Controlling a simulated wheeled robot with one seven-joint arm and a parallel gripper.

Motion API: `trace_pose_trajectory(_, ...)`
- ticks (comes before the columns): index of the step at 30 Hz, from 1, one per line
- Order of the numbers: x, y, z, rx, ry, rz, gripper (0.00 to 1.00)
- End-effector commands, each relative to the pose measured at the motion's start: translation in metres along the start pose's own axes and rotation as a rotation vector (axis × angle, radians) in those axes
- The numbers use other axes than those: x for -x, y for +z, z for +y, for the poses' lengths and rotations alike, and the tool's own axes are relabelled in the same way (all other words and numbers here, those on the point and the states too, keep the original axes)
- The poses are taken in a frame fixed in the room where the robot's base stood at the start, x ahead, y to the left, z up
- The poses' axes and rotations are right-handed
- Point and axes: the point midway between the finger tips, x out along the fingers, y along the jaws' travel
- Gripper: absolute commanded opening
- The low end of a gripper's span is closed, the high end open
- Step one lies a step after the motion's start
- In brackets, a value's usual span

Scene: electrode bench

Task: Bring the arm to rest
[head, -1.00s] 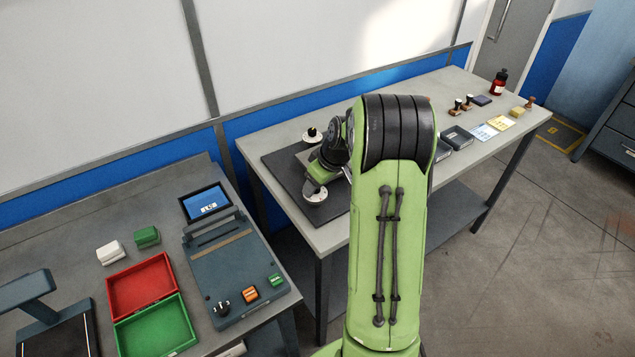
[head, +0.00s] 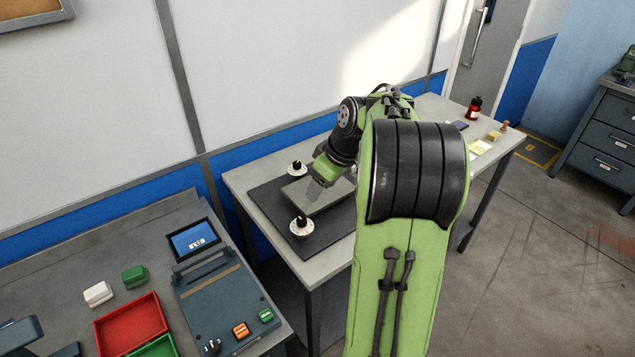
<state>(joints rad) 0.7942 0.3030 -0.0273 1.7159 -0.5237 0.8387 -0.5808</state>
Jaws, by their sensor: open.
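My arm rises through the middle of the head view, and its far end reaches over the bench at the back. A round white dial with a dark knob (head: 301,226) sits just in front of the gripper on the mat. A second dial (head: 297,168) is behind it. My arm hides part of the plate and the bench.
The dark mat (head: 270,205) lies on the grey bench (head: 240,182). A bench at left holds a device with a screen (head: 193,240), a red tray (head: 130,325), a green tray (head: 155,347) and small blocks. A red bottle (head: 474,108) stands at the far right end. The floor at right is clear.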

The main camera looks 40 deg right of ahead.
Motion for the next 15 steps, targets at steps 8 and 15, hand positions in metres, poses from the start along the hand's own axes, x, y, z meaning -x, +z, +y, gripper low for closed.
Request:
trace_pose_trajectory(8,0.0,-0.001,-0.001,0.001,0.0,0.0,0.55)
trace_pose_trajectory(15,0.047,-0.011,-0.117,-0.023,0.042,0.004,0.55)
